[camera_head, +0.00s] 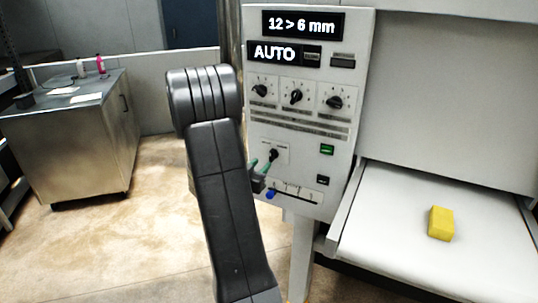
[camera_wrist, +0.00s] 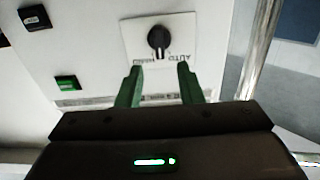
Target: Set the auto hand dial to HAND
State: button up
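The auto hand dial (camera_wrist: 159,42) is a black round knob on a white plate with AUTO lettering, which appears upside down in the wrist view. A pale pointer mark shows on the knob's lower side there. In the head view the dial (camera_head: 273,155) sits low on the control panel (camera_head: 307,135), whose display (camera_head: 275,53) reads AUTO. My gripper (camera_wrist: 160,68) is open, with its green fingers apart and empty. The fingertips are just short of the knob in the wrist view, one to each side. My gripper (camera_head: 263,164) is partly hidden behind my arm in the head view.
Three other black knobs, including the middle one (camera_head: 295,97), sit above the dial. A green button (camera_head: 327,149) and a black button (camera_head: 322,180) are to its right. A yellow block (camera_head: 440,223) lies on the white belt (camera_head: 400,215). A metal cabinet (camera_head: 70,150) stands left.

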aim_at(270, 155)
jog(key=p+x, duration=0.1)
jog(key=x, duration=0.5)
jog(key=shift+w+d, duration=0.15)
jog(key=shift+w, duration=0.1)
grip_shut()
